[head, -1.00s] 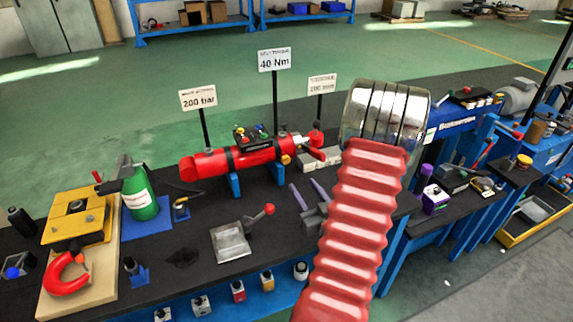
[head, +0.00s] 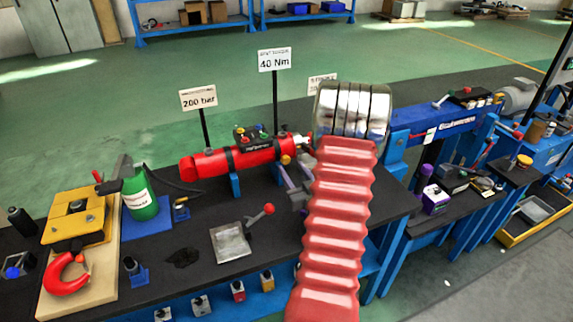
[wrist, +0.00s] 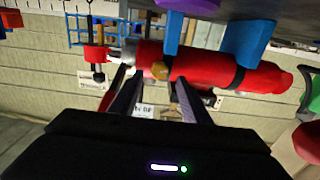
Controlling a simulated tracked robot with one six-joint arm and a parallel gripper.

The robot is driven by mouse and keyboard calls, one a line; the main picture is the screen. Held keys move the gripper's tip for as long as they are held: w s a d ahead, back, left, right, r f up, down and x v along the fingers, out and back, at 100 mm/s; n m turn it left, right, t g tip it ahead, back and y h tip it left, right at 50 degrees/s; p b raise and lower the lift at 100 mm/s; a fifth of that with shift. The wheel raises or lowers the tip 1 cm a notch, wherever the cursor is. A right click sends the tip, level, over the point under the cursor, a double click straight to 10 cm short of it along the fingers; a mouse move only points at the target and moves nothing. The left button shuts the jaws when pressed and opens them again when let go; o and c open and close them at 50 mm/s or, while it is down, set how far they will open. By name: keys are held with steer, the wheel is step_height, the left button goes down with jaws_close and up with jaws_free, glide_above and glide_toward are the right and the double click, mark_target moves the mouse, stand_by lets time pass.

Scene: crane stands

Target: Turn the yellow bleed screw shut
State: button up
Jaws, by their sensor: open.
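The yellow bleed screw (head: 286,159) sits low on the right end of a red cylinder (head: 208,164) in the head view. In the wrist view, which is upside down, the screw (wrist: 160,70) shows under the red cylinder (wrist: 222,72). My gripper (head: 287,169) is open and empty, its fingers pointing up toward the screw. In the wrist view the two dark fingertips of my gripper (wrist: 158,78) lie on either side of the screw, with a gap to each. I cannot tell whether the tips reach its depth.
Blue supports (head: 234,184) hold the cylinder above the black bench. Sign posts rise behind the cylinder. My red arm hides the bench to the right of the screw.

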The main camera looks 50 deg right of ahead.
mark_target(286, 161)
steer(key=shift+x, duration=2.35)
steer(key=shift+c, duration=0.5)
steer(key=c, duration=0.9)
steer(key=shift+a, duration=0.25)
steer(key=shift+c, duration=0.2)
steer(key=shift+d, duration=0.1)
